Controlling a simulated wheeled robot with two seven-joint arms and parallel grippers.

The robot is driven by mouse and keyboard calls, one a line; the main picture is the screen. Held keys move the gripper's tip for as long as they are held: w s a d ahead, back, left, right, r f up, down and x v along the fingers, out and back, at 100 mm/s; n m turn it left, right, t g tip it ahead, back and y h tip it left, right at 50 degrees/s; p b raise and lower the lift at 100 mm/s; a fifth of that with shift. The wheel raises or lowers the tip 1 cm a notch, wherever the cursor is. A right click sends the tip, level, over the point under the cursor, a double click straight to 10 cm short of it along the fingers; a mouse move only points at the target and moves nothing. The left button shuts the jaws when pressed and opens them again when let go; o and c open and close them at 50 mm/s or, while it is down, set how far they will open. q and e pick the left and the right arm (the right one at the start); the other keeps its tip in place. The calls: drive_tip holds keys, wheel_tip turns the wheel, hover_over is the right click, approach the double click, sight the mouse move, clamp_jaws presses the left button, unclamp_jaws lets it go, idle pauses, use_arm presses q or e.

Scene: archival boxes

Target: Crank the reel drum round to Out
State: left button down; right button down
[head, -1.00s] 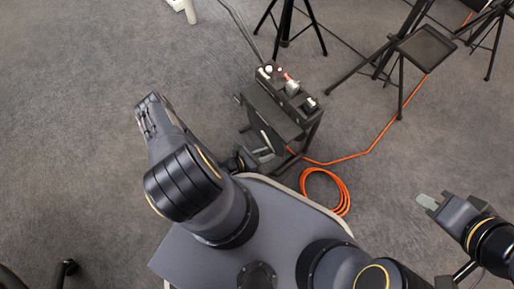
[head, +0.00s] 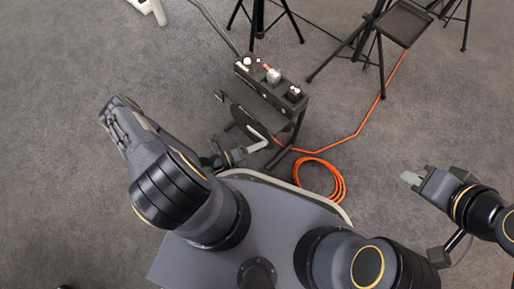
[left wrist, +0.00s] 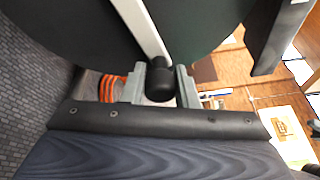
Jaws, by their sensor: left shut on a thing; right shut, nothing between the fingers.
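The reel unit (head: 265,98) is a dark box on a black frame, in front of me in the head view. The reel drum shows in the left wrist view as a dark green round face (left wrist: 70,30) with a pale crank arm (left wrist: 142,25) ending in a black knob (left wrist: 159,82). My left gripper (left wrist: 160,88) has one finger on each side of this knob and is shut on it. In the head view my left gripper (head: 255,148) is low at the unit's near side. My right gripper (head: 412,178) is shut and empty, far right of the unit. No Out mark is legible.
Black tripod stands (head: 258,20) and a small tray stand (head: 404,24) stand behind. The unit's top carries several knobs. Open carpet (head: 60,90) lies left.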

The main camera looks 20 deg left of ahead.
use_arm(q)
drive_tip(key=shift+w+a+r+n+t+h, duration=0.1)
drive_tip(key=shift+a+r+n+t+h, duration=0.2)
drive_tip(key=shift+r+n, duration=0.55)
drive_tip(key=shift+a+r+n+t+h, duration=0.25)
drive_tip(key=shift+r+n, duration=0.2)
drive_tip(key=shift+n, duration=0.7)
drive_tip(key=shift+r, duration=0.1)
drive_tip(key=c, duration=1.1)
unclamp_jaws()
drive_tip(key=p+v, duration=0.1)
drive_tip(key=v, duration=0.6)
drive_tip(key=shift+s+a+p, duration=0.25)
drive_tip(key=shift+p, duration=0.15)
